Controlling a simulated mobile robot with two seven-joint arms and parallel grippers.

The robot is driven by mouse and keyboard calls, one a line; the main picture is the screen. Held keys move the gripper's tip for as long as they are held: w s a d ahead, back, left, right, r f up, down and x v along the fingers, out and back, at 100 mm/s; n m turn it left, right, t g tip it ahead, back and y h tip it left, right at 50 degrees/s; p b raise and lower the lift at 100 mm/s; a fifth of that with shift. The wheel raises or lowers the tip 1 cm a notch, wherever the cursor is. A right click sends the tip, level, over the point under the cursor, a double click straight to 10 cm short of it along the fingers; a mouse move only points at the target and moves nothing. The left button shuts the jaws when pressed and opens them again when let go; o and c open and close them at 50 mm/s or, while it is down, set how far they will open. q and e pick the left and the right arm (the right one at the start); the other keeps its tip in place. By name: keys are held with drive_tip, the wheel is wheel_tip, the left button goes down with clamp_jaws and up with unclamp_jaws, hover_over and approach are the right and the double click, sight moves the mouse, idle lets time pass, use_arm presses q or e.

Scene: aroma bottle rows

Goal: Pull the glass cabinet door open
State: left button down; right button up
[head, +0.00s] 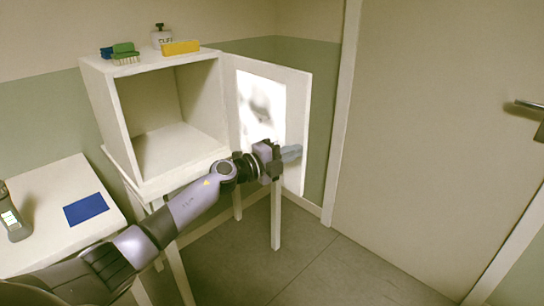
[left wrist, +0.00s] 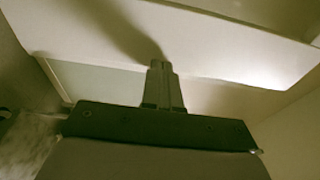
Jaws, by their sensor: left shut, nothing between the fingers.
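The white cabinet (head: 108,115) stands on legs, its front open and its inside empty in the head view. Its glass door (head: 299,105) is swung well open to the right, with a bright pane (head: 261,105) in a white frame. My left gripper (head: 291,153) is shut and empty at the lower part of the door, near its free edge. I cannot tell whether it touches the door. The shut fingers (left wrist: 162,85) also show in the left wrist view, against pale panels. My right gripper is not in view.
On the cabinet top are a green brush (head: 124,52), a blue item (head: 107,53), a bottle (head: 161,39) and a yellow block (head: 181,47). A side table (head: 50,190) at left holds a blue mat (head: 86,209) and a dark device (head: 14,218). The room door (head: 430,130) is at right.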

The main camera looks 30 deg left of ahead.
use_arm(q)
drive_tip(key=w, duration=0.1)
drive_tip(key=w+d+y, duration=0.1)
drive_tip(key=w+n+p, duration=0.1)
drive_tip(key=shift+d+t, duration=0.3)
drive_tip(key=shift+d, duration=0.05)
drive_tip(key=shift+a, duration=0.1)
